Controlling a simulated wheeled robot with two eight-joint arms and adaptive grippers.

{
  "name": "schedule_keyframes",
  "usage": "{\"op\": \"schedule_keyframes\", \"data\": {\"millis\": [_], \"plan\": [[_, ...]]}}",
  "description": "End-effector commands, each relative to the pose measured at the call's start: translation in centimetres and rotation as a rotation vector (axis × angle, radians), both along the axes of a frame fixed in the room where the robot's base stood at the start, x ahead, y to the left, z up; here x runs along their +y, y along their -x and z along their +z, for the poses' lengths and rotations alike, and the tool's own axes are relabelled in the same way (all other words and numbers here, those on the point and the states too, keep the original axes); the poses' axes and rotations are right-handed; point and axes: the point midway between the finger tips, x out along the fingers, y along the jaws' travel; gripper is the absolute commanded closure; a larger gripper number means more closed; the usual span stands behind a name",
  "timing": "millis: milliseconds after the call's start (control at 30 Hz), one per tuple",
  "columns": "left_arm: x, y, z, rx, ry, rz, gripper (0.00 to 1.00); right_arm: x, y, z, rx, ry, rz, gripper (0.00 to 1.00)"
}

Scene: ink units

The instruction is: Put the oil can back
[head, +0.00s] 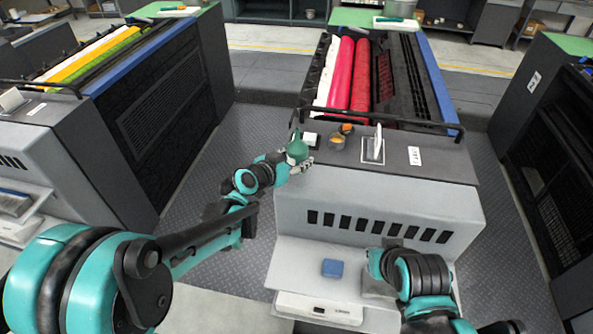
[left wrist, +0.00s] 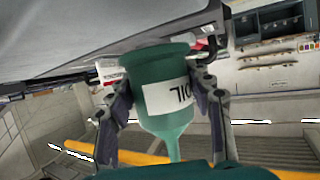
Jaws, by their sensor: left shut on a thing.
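The green oil can (head: 297,149) is in my left gripper (head: 301,166), at the left front corner of the middle machine's grey top. In the left wrist view the oil can (left wrist: 160,95) sits between the two dark fingers, which press on its sides. Its white label with dark letters faces the camera, upside down in that picture, and its narrow spout points down there. I cannot tell whether the can touches the machine top. My right arm is at the lower right of the head view; its fingertips do not show.
On the machine top (head: 440,160) stand a small white-and-black item (head: 310,139), an orange-brown cup (head: 337,143), an orange item (head: 347,129), a plate with an upright white piece (head: 376,146) and a label (head: 414,156). A blue block (head: 332,268) lies on the lower shelf. Red rollers (head: 352,75) are behind.

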Motion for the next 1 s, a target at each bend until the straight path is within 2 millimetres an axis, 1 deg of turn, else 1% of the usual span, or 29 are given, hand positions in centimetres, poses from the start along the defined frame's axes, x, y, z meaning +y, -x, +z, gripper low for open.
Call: {"op": "schedule_keyframes", "data": {"millis": [67,300,367,567,667,700,767,1000], "plan": [[0.1,-0.1,-0.5,0.000,0.000,0.000,0.93,0.0,0.0,-0.2,0.000,0.000,0.000,1.00],[0.0,-0.1,-3.9,0.001,0.001,0.000,0.93,0.0,0.0,-1.8,0.000,0.000,0.000,1.00],[0.0,0.0,-4.2,0.001,0.001,0.000,0.93,0.0,0.0,-1.8,0.000,0.000,0.000,1.00],[0.0,0.0,-4.0,0.001,0.001,0.000,0.93,0.0,0.0,-1.7,0.000,0.000,0.000,1.00],[0.0,0.0,-4.3,0.001,0.001,0.000,0.93,0.0,0.0,-2.0,0.000,0.000,0.000,1.00],[0.0,0.0,-4.3,0.001,0.000,0.000,0.43,0.0,0.0,-2.0,0.000,0.000,0.000,1.00],[0.0,0.0,-4.3,0.001,0.000,0.000,0.28,0.0,0.0,-1.9,0.000,0.000,0.000,1.00],[0.0,0.0,-4.2,0.001,0.001,0.000,0.28,0.0,0.0,-1.9,0.000,0.000,0.000,1.00]]}}
